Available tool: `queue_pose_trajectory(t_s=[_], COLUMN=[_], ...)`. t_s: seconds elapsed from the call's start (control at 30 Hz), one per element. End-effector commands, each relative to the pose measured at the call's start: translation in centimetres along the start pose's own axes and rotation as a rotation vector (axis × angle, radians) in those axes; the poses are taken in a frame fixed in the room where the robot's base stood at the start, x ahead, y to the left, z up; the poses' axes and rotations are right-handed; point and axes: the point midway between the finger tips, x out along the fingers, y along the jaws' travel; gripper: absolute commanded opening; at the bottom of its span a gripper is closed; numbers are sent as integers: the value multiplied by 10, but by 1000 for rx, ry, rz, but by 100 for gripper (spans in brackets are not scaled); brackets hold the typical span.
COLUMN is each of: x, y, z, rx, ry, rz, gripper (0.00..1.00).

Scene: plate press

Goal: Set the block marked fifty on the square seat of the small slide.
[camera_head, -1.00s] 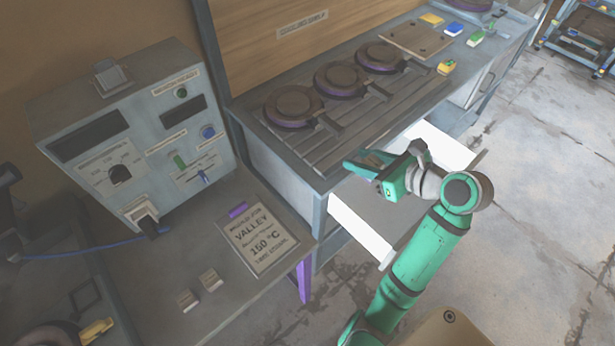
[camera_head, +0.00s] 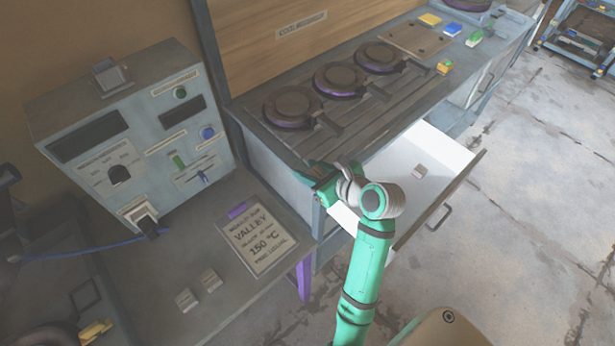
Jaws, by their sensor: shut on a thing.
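My gripper (camera_head: 317,176) is over the left end of the open drawer, close to the front edge of the hotplate bench. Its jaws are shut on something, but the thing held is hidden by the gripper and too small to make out. One small grey block (camera_head: 420,171) lies in the white drawer (camera_head: 447,150). Two more small pale blocks (camera_head: 187,300) (camera_head: 211,280) sit on the lower bench at the left. No mark of fifty is readable on any block. A dark plate with a square outline (camera_head: 85,297) is at the far left; I cannot tell whether it is the slide.
A control box (camera_head: 130,135) stands on the lower bench, with a card reading VALLEY 150 °C (camera_head: 257,240) beside it. Several round presses (camera_head: 292,106) line the upper bench. Coloured blocks (camera_head: 453,29) lie at its far end.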

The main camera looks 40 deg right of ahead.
Motion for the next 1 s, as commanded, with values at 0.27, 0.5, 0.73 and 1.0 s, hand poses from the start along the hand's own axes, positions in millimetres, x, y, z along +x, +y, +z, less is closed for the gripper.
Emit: queue_pose_trajectory(t_s=[0.27, 0.5, 0.73, 1.0], x=[20, 22, 24, 24], y=[3, 3, 3, 4], z=[-28, -30, -32, -32], rx=[4, -1, -1, -1], ry=[1, -1, -1, 0], rz=[0, 0, 0, 2], gripper=[4, 4, 40, 40])
